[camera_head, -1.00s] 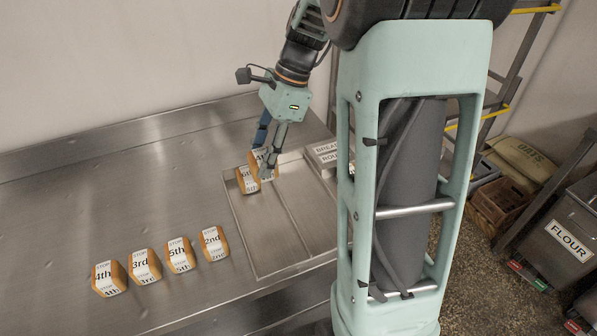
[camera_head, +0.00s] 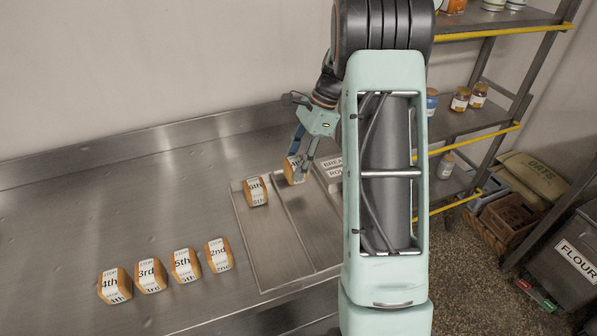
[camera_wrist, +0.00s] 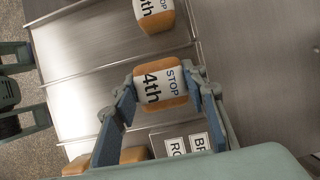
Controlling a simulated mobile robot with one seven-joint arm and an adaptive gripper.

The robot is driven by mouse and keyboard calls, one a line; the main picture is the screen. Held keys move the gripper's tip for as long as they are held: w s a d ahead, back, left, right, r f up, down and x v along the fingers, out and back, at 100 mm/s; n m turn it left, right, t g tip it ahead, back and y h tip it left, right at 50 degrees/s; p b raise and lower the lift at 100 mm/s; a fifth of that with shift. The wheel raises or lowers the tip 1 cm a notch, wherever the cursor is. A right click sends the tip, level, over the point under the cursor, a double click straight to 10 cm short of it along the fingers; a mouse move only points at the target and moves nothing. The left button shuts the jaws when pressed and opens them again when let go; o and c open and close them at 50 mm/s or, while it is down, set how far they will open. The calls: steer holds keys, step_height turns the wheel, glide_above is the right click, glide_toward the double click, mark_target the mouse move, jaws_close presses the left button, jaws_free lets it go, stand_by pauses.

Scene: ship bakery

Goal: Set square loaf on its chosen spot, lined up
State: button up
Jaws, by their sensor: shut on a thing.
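My gripper (camera_head: 303,166) is shut on a square loaf (camera_head: 292,172), brown with a white label. In the wrist view the held loaf (camera_wrist: 152,92) reads "4th STOP" and sits between both fingers (camera_wrist: 160,88). It is over the back of the steel tray (camera_head: 262,290), around the middle compartment. I cannot tell whether it touches the tray floor. Another labelled loaf (camera_head: 256,191) stands at the back of the left compartment, apart from the held one; it also shows at the top of the wrist view (camera_wrist: 155,15).
Several labelled loaves, including a 4th (camera_head: 114,286), 3rd (camera_head: 151,275), 5th (camera_head: 185,265) and 2nd (camera_head: 219,254), stand in a row left of the tray. Signs (camera_head: 332,167) lie at the tray's back right. The counter (camera_head: 110,215) behind the row is clear. A shelf rack (camera_head: 490,118) stands right.

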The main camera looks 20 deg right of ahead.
steer(key=shift+w+d+f, duration=0.3)
steer(key=shift+d+f, duration=0.05)
steer(key=shift+f, duration=0.2)
steer(key=shift+w+d+f, duration=0.3)
steer(key=shift+f, duration=1.7)
steer(key=shift+f, duration=0.2)
steer(key=o, duration=0.9)
steer(key=shift+r, duration=0.1)
steer(key=shift+r, duration=0.25)
steer(key=v, duration=1.1)
steer(key=shift+d+r, duration=0.25)
steer(key=shift+r, duration=0.1)
